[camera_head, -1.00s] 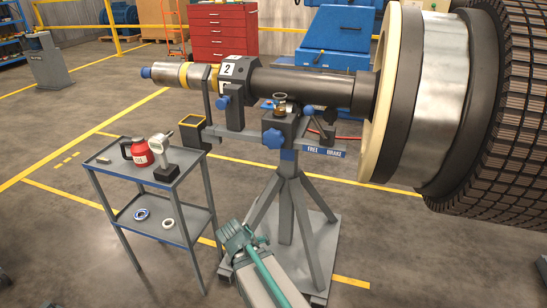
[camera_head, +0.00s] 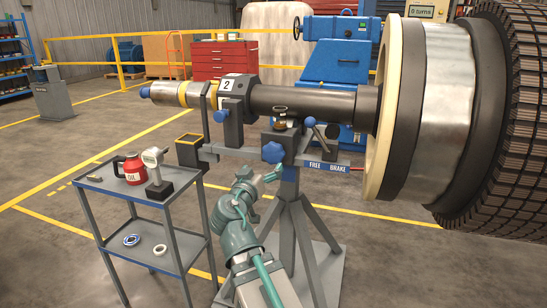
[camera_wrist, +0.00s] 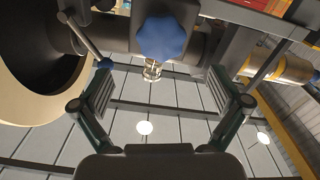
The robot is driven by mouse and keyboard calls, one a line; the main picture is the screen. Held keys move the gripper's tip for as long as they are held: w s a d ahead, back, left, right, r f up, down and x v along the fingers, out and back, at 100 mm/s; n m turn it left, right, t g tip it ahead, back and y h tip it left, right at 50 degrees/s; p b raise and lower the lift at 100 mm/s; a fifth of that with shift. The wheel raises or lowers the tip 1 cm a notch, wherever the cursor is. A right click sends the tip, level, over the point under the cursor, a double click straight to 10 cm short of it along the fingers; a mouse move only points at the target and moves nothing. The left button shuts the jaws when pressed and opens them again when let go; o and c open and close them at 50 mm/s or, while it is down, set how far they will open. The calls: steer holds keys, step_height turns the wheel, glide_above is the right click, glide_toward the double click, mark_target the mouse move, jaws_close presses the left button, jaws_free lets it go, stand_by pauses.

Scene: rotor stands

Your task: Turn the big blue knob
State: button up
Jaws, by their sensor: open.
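The big blue knob (camera_head: 273,152) is a lobed knob on the front of the stand's grey block, under the dark rotor shaft (camera_head: 305,101). In the wrist view the knob (camera_wrist: 161,38) is at top centre, between and beyond my fingertips. My gripper (camera_wrist: 160,92) is open, with its two padded fingers spread wide and nothing between them. The fingers appear apart from the knob. In the head view my arm reaches up from the bottom, and its end is just below the knob, partly hidden by my own links.
A lever with a blue ball (camera_head: 310,121) stands right of the knob, above a FREE/BRAKE label (camera_head: 327,167). A smaller blue knob (camera_head: 219,116) is to the left. A cart (camera_head: 176,195) with a red can (camera_head: 133,169) stands left of my arm. The large wheel (camera_head: 500,130) fills the right.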

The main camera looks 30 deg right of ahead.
mark_target(272, 156)
steer(key=b+x, duration=0.1)
steer(key=x, duration=0.9)
steer(key=shift+w+d, duration=0.25)
steer(key=shift+w, duration=0.1)
steer(key=shift+c, duration=0.4)
steer(key=c, duration=1.1)
